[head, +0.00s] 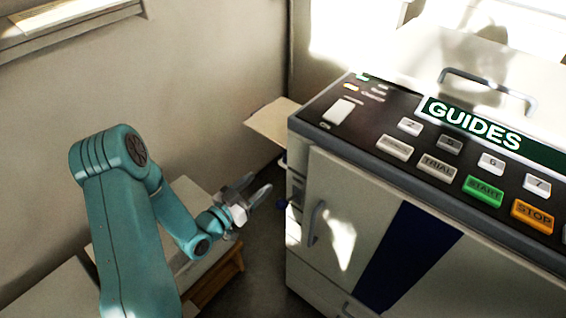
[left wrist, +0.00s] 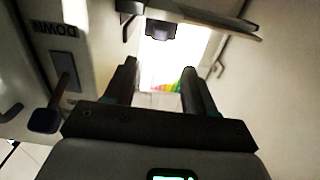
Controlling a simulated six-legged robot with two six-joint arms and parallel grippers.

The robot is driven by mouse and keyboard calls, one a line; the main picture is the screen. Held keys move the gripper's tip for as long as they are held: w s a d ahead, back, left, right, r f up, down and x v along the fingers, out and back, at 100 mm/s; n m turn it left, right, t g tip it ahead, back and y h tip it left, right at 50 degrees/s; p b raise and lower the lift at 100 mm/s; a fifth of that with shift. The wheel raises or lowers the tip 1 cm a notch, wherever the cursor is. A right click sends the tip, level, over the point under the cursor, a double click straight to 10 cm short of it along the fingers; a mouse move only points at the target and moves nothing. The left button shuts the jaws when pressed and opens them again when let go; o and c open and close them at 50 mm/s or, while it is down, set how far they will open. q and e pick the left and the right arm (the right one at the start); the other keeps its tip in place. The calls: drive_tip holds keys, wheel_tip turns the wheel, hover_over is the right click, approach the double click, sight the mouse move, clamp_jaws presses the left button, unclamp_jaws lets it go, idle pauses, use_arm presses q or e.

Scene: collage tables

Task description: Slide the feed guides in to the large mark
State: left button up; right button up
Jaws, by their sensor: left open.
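The machine (head: 375,230) marked GUIDES stands at the right in the head view. A pale feed shelf (head: 272,122) juts from its left side; I cannot make out the feed guides or the large mark there. My left gripper (head: 251,190) is open and empty, below and in front of that shelf, apart from the machine. In the left wrist view its two dark fingers (left wrist: 160,72) are spread with nothing between them. Beyond them are a shelf edge (left wrist: 205,22) and a small dark block (left wrist: 162,29), which may be a guide. My right gripper is not in view.
The machine's top panel has a START button (head: 483,190) and a STOP button (head: 532,215). A low wooden table (head: 220,275) stands below my left arm. In the left wrist view a DOWN label (left wrist: 55,27) and a dark knob (left wrist: 45,120) are at the left.

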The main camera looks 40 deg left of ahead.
sight(285, 160)
use_arm(q)
drive_tip(key=w, duration=0.7)
drive_tip(key=w+d, duration=0.1)
drive_tip(key=w, duration=0.3)
drive_tip(key=shift+w, duration=0.1)
drive_tip(key=shift+c, duration=0.3)
clamp_jaws()
drive_tip(key=shift+w+d+f+b, duration=0.15)
drive_tip(key=shift+w+b, duration=1.05)
drive_tip(key=shift+w, duration=0.25)
drive_tip(key=shift+o, duration=0.3)
unclamp_jaws()
